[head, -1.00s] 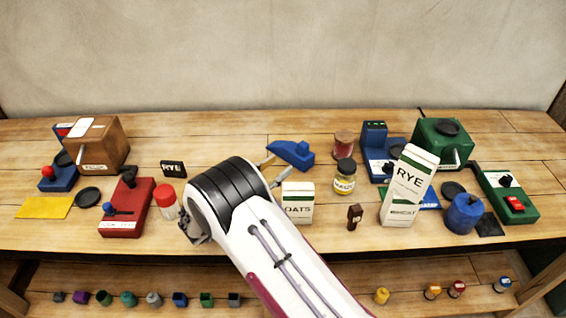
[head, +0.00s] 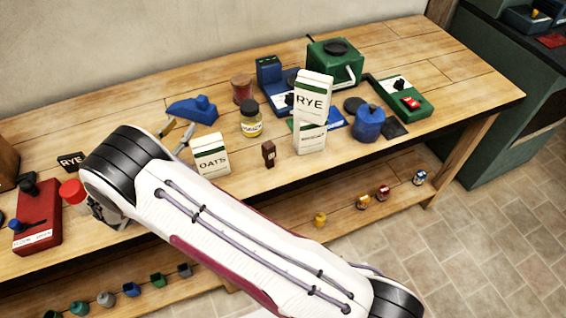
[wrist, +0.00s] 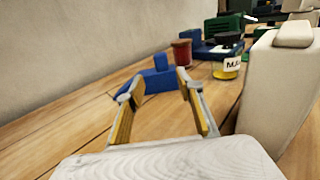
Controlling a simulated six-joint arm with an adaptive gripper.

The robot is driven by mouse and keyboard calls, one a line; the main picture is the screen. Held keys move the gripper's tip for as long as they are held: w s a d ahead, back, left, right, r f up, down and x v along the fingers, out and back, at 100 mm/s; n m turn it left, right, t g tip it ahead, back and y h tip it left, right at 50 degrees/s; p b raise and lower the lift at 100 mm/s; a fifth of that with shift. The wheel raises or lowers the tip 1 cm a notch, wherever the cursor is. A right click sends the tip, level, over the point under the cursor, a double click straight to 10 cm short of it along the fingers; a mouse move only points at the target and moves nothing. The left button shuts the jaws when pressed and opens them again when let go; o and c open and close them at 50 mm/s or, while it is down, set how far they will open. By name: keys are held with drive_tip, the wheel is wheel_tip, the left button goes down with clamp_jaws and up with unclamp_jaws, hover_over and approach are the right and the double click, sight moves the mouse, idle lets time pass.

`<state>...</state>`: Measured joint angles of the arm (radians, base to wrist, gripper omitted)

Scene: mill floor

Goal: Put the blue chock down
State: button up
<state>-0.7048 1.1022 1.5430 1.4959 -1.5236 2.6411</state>
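The blue chock (head: 193,109) is a wedge with a raised block at one end. It rests on the wooden workbench (head: 400,52), towards the back, behind the oats carton. In the wrist view the chock (wrist: 155,78) lies just beyond my fingertips, and the left finger covers part of it. My gripper (head: 176,134) is open, with a clear gap between its yellow-lined fingers (wrist: 157,86). Nothing shows held between them. In the head view the fingertips are in front of the chock and appear apart from it.
The oats carton (head: 211,155) stands close right of my gripper. The rye carton (head: 313,92) sits atop another carton. Bare bench lies left of the chock.

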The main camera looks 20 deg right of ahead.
drive_tip(key=w+r+n+t+y, duration=0.1)
drive_tip(key=w+r+n+y, duration=0.3)
drive_tip(key=r+n, duration=0.25)
drive_tip(key=w+r+n+t+y, duration=0.1)
drive_tip(key=w+r+n+y, duration=0.35)
drive_tip(key=r, duration=0.35)
drive_tip(key=s+d+r+n+g+y, duration=0.1)
drive_tip(key=s+r+n+y, duration=0.5)
drive_tip(key=s+r+n, duration=0.45)
drive_tip(key=s+d+f+n+g, duration=0.2)
drive_tip(key=s+d+n, duration=0.3)
drive_tip(key=s, duration=0.7)
drive_tip(key=s+d+f+n+g+h, duration=0.1)
drive_tip(key=s+d+f+n+g, duration=0.1)
drive_tip(key=s+d+n, duration=0.4)
drive_tip(key=s+d+f+n+g, duration=0.1)
drive_tip(key=s+d+n+g, duration=0.3)
drive_tip(key=s+n, duration=0.8)
drive_tip(key=s+d, duration=0.1)
drive_tip(key=s, duration=0.6)
drive_tip(key=shift+s+d+f+h, duration=0.25)
drive_tip(key=shift+d+f+h, duration=0.1)
drive_tip(key=shift+d+f, duration=0.05)
